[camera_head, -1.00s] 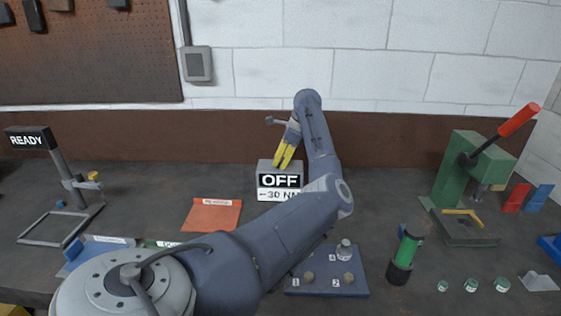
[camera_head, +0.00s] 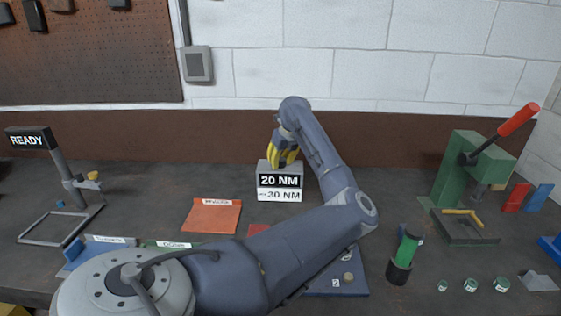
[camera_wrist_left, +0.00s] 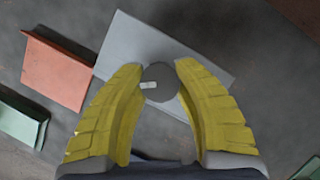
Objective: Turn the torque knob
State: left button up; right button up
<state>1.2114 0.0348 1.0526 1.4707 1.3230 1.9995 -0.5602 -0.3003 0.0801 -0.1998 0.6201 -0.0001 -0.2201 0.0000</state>
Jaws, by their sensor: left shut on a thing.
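The torque box (camera_head: 264,168) is a grey block near the back of the bench, and its front display (camera_head: 280,181) reads "20 NM". A white label below it reads "30 NM" with an arrow-like mark on its left. The torque knob (camera_wrist_left: 162,75) is a dark grey disc with a small pale mark on top of the box in the left wrist view. My left gripper (camera_head: 282,163) has its yellow fingers on top of the box. In the left wrist view the left gripper (camera_wrist_left: 158,68) is shut on the knob, fingers on either side. My right gripper does not show.
An orange-red tray (camera_head: 212,216) lies left of the box. A stand with a "READY" sign (camera_head: 28,138) is at the far left. A green press (camera_head: 468,172) with a red handle stands at the right.

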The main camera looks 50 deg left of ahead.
pick_arm(q)
jog(key=shift+a+r+m+t+h, duration=0.15)
jog(key=shift+m+t, duration=0.25)
jog(key=shift+m, duration=0.7)
jog(key=shift+d+f+m+t+h, duration=0.15)
jog(key=shift+m+t, duration=0.25)
jog(key=shift+m, duration=0.7)
jog(key=shift+a+r, duration=0.15)
jog(key=o, duration=1.3)
jog(key=v, duration=1.2)
jog(key=shift+a, duration=0.1)
